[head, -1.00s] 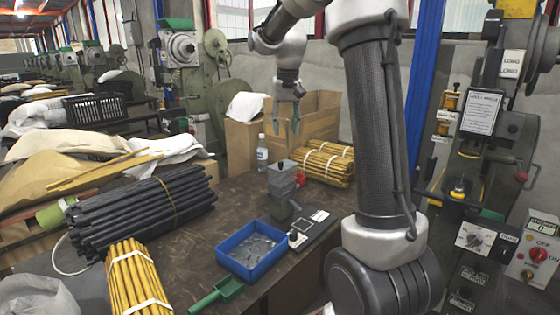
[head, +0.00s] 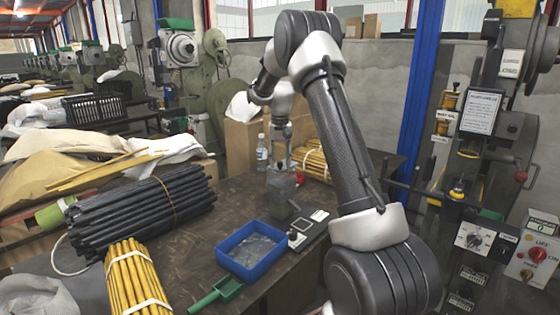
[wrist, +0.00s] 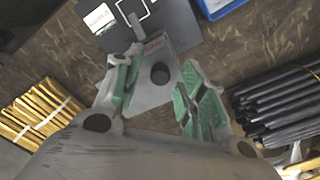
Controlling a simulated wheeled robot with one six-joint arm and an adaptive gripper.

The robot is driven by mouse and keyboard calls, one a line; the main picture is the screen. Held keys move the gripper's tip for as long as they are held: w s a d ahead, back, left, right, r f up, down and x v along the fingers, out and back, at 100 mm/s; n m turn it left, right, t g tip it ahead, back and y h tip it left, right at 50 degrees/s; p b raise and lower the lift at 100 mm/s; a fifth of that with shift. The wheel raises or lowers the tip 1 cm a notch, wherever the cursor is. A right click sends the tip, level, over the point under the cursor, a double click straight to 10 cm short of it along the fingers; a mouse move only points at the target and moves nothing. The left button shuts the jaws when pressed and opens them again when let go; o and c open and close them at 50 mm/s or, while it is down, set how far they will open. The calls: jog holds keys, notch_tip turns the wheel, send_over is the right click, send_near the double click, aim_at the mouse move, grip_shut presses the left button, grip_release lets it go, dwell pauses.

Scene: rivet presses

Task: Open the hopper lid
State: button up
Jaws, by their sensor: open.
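The small grey hopper (head: 281,208) stands on the bench, behind the blue tray and beside a dark base plate. In the wrist view the hopper's grey top (wrist: 150,100) lies below my gripper, with a round dark spot, a knob or a hole, between the fingers. My gripper (head: 282,167) points down just above the hopper. In the wrist view its green-padded fingers (wrist: 161,64) are spread apart with nothing held. The lid looks closed, but its edge is hard to make out. I cannot tell whether the fingers touch it.
A blue tray (head: 252,250) of small metal parts and a green scoop (head: 217,294) are in front. Yellow rod bundles (head: 318,160) lie behind right, near a cardboard box. Black rods (head: 140,215) lie left. A clear bottle (head: 262,153) stands close behind the hopper.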

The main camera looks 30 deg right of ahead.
grip_shut()
